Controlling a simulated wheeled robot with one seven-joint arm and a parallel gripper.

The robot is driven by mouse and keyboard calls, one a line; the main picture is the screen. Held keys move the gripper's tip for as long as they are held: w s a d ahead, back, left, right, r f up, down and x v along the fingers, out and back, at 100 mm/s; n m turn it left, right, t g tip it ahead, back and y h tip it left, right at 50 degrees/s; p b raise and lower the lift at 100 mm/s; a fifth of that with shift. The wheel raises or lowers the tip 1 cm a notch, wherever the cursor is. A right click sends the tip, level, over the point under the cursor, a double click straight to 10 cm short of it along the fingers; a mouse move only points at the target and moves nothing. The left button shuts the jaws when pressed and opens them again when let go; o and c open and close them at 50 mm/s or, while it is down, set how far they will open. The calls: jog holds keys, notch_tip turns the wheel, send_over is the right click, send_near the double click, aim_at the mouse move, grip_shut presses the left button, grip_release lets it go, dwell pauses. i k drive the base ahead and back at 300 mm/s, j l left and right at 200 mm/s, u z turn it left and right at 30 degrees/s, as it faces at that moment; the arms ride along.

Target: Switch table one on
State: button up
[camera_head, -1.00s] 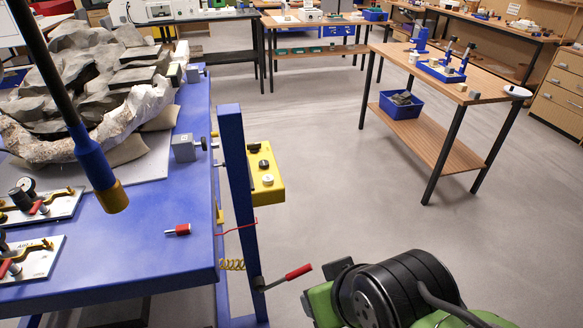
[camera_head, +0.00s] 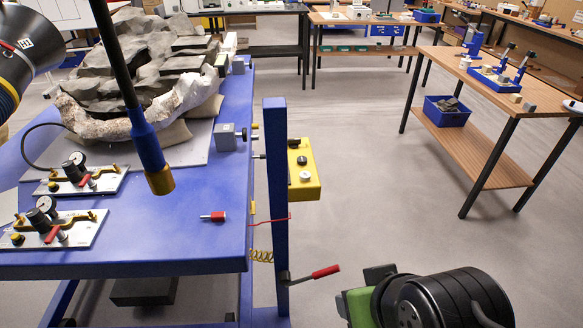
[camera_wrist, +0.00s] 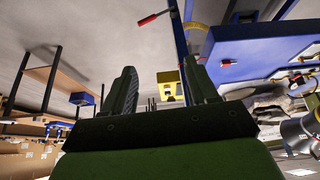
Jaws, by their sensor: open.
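A blue table (camera_head: 190,230) stands at the left in the head view. A yellow control box (camera_head: 314,190) is beside its blue post (camera_head: 275,185) at the right end, with a dark knob (camera_head: 302,160) and a pale button (camera_head: 305,176) on its face. In the wrist view the yellow box (camera_wrist: 168,84) shows beyond my gripper (camera_wrist: 160,70), between the two fingers in the picture. The fingers are apart, with nothing between them, and look clear of the box. No table number is readable.
A red-handled crank (camera_head: 325,272) juts from the post's lower part. A red-capped piece (camera_head: 214,217), gauge panels (camera_head: 85,182) and a large fossil block (camera_head: 150,75) are on the table. A wooden bench (camera_head: 520,85) stands right; the floor between is clear.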

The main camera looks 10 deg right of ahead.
aim_at(294, 143)
jog(key=i+l+u, duration=0.3)
jog(key=l, duration=0.15)
jog(key=i+l+u, duration=0.1)
jog(key=l+u, duration=0.25)
jog(key=l, duration=0.15)
jog(key=i+l+u, duration=0.1)
jog(key=l+u, duration=0.2)
jog(key=l, duration=0.2)
jog(key=l+u, duration=0.35)
jog(key=l, duration=0.2)
jog(key=i+l+u, duration=0.15)
jog(key=l+u, duration=0.15)
jog(key=i+l+u, duration=0.25)
jog(key=l+u, duration=0.3)
jog(key=i+l+u, duration=0.1)
jog(key=l+u, duration=0.2)
jog(key=l, duration=0.15)
jog(key=i+l+u, duration=0.35)
jog(key=k+j, duration=0.1)
